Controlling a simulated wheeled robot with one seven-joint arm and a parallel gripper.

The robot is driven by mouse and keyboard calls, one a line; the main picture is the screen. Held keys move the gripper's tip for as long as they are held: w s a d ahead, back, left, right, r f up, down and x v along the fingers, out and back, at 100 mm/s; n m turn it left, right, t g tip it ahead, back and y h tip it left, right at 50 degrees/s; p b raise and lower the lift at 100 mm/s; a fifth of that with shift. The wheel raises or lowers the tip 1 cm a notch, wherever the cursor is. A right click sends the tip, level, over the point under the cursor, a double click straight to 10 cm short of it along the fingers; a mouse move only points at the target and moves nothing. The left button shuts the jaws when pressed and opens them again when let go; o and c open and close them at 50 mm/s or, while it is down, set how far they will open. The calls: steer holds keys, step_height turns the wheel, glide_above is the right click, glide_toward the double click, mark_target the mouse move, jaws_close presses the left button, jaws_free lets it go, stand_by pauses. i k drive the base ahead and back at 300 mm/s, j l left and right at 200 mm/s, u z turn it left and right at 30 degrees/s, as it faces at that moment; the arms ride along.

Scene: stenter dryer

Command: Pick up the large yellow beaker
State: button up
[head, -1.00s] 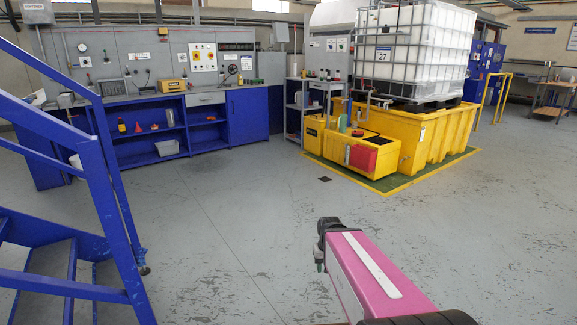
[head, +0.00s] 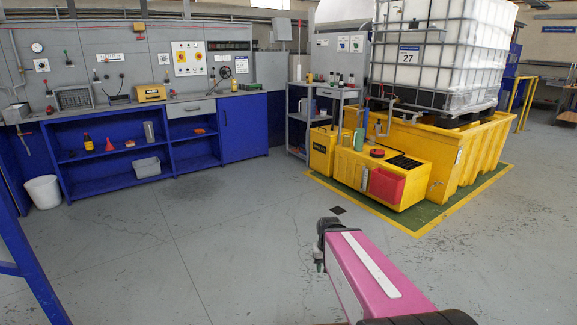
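I cannot make out a large yellow beaker for certain. A small yellow bottle-like container (head: 88,143) stands on the blue workbench's shelf at the left, too small to tell more. My pink arm reaches in from the bottom right, over open floor. The dark end of my arm, with my gripper (head: 319,258), is far from the bench and the trolley. The fingers are mostly hidden, so I cannot see whether they are open or shut.
The blue bench (head: 244,128) runs along the back wall, with a white bin (head: 43,191) beside it. A grey trolley (head: 297,119) carries several bottles. A yellow bund (head: 470,160) under a white tank stands right on a green mat. Blue stair rail (head: 25,262) at left. Middle floor is clear.

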mark_target(346, 138)
steer(key=i, duration=4.15)
steer(key=i+z, duration=0.15)
steer(key=i, duration=0.45)
steer(key=i+j+z, duration=0.15)
steer(key=i, duration=0.45)
